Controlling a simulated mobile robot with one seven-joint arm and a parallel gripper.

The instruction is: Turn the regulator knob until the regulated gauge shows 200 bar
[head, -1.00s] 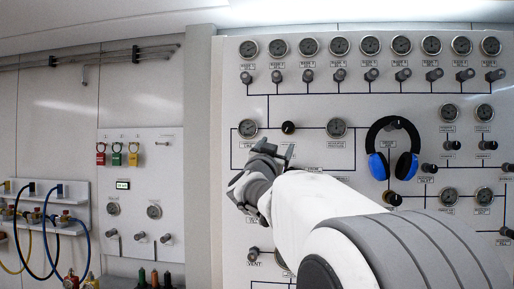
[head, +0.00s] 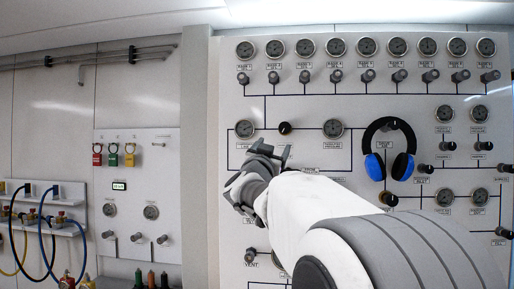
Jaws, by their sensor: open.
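The black regulator knob (head: 284,128) sits on the white panel between two round gauges. The regulated gauge (head: 333,128) is to its right, with a label below; its needle reading is too small to make out. My gripper (head: 275,151) is open and empty in front of the panel, just below and left of the knob in the picture. The fingers appear apart from the knob, though depth is hard to judge. My gripper and arm hide part of the panel below.
A left gauge (head: 244,129) lies on the same line. Blue-and-black headphones (head: 402,166) hang on the panel to the right. Rows of gauges and small valves (head: 335,76) run above. A side panel (head: 140,180) with coloured padlocks stands at left.

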